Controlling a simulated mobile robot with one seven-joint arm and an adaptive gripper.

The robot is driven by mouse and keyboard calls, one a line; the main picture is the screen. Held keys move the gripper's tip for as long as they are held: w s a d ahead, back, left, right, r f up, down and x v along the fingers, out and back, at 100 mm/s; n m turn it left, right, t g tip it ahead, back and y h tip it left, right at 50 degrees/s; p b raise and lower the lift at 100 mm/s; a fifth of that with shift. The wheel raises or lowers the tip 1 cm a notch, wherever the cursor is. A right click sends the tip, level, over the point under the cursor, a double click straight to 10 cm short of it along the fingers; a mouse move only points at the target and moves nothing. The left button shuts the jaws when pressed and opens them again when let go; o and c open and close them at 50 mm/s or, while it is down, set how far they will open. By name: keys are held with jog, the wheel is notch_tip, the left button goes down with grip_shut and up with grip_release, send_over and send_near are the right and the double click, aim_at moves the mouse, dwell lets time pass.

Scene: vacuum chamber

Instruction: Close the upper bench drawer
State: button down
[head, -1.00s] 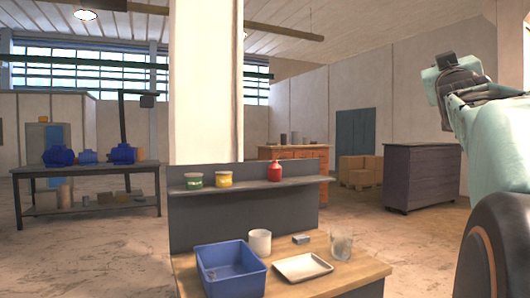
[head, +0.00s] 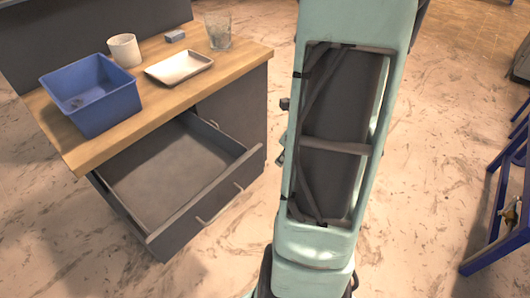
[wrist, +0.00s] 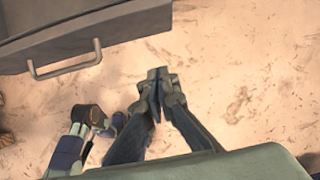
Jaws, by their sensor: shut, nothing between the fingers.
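The upper bench drawer (head: 170,170) is pulled out, just below the wooden top of the grey bench (head: 232,115). Its inside looks empty. Its front panel carries a bar handle (head: 218,204). In the wrist view a grey drawer front with a handle (wrist: 65,62) is at the upper left. My gripper (wrist: 158,75) is shut and empty, to the right of that handle and apart from it, with floor behind it. In the head view my arm stands right of the drawer, and I cannot clearly make out the gripper.
On the bench top are a blue bin (head: 92,98), a white cup (head: 124,50), a white tray (head: 180,66), a small grey block (head: 175,36) and a clear glass (head: 218,32). A blue-framed stand (head: 490,255) is at the right edge. Floor between is clear.

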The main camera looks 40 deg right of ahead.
jog(key=b, duration=0.3)
send_near(255, 174)
notch_tip(255, 174, down, 4)
jog(key=shift+w+f, duration=0.25)
jog(key=shift+w, duration=0.45)
jog(key=shift+w+a, duration=0.1)
